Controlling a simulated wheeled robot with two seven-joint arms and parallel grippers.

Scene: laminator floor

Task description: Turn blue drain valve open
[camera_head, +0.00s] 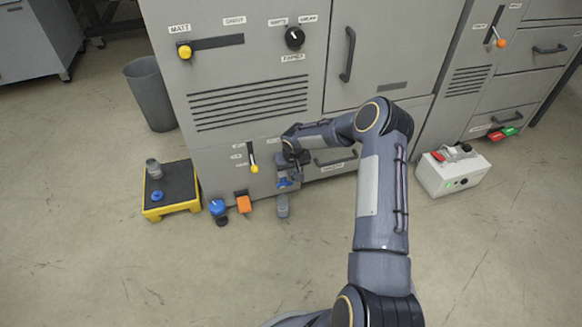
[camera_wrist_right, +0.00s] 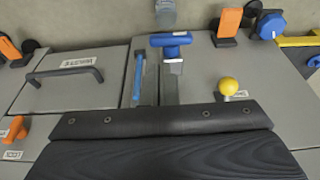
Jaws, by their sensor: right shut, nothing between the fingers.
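The blue drain valve (camera_head: 284,183) has a small blue T-shaped handle low on the front of the grey machine. In the right wrist view its blue handle (camera_wrist_right: 171,39) lies with its crossbar running left to right, above a grey stem. My right gripper (camera_head: 292,170) is shut and empty, close above the handle in the head view. I cannot tell whether it touches the handle. In the wrist view, its dark body fills the bottom and the fingertips are not clearly seen. My left gripper is not in view.
A yellow-knobbed lever (camera_head: 253,165), orange lever (camera_head: 243,203) and blue round knob (camera_head: 218,207) are left of the valve. A grey cylinder (camera_head: 282,206) is below it. A drawer handle (camera_head: 335,158) is to the right. A yellow-edged stand (camera_head: 172,208) is at left.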

